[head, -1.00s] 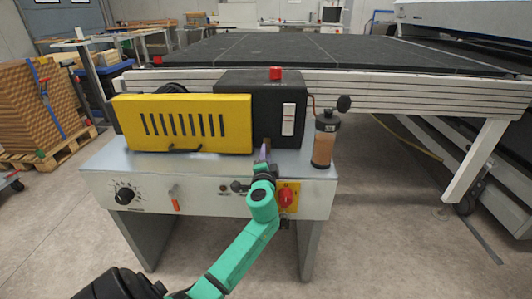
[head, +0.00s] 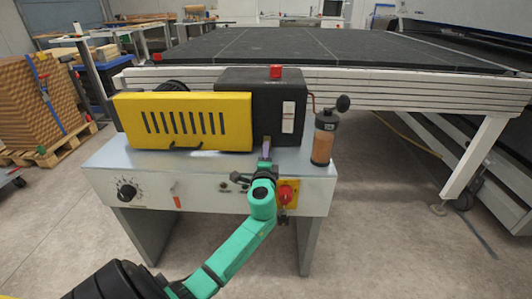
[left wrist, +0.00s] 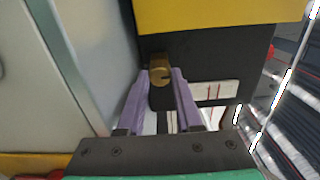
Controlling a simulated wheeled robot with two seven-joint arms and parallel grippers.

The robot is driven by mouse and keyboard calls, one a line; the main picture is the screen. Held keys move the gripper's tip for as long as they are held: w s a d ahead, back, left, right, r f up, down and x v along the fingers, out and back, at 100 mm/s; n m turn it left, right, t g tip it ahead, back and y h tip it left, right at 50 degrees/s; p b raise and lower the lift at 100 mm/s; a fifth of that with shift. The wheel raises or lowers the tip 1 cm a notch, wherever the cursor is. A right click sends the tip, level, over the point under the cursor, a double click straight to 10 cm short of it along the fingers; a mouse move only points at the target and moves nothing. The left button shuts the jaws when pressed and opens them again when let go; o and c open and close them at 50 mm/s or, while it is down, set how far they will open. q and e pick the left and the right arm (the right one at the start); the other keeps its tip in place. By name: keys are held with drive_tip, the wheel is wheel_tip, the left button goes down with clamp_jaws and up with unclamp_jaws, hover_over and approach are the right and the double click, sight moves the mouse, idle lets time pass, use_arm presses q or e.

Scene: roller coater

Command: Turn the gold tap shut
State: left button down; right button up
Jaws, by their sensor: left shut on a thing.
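In the head view my left gripper (head: 266,150) reaches the front of the black housing (head: 260,105), just right of the yellow cover (head: 185,122). My right gripper is not in view.
A brown canister (head: 323,140) with a dark ball-ended lever stands to the right of my gripper. A red knob on a yellow plate (head: 287,193) is on the grey front panel below. A large dark table (head: 330,48) lies behind the machine.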

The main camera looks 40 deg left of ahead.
use_arm(q)
drive_tip(key=shift+f, duration=0.15)
drive_tip(key=c, duration=0.6)
unclamp_jaws()
drive_tip(key=shift+d, duration=0.1)
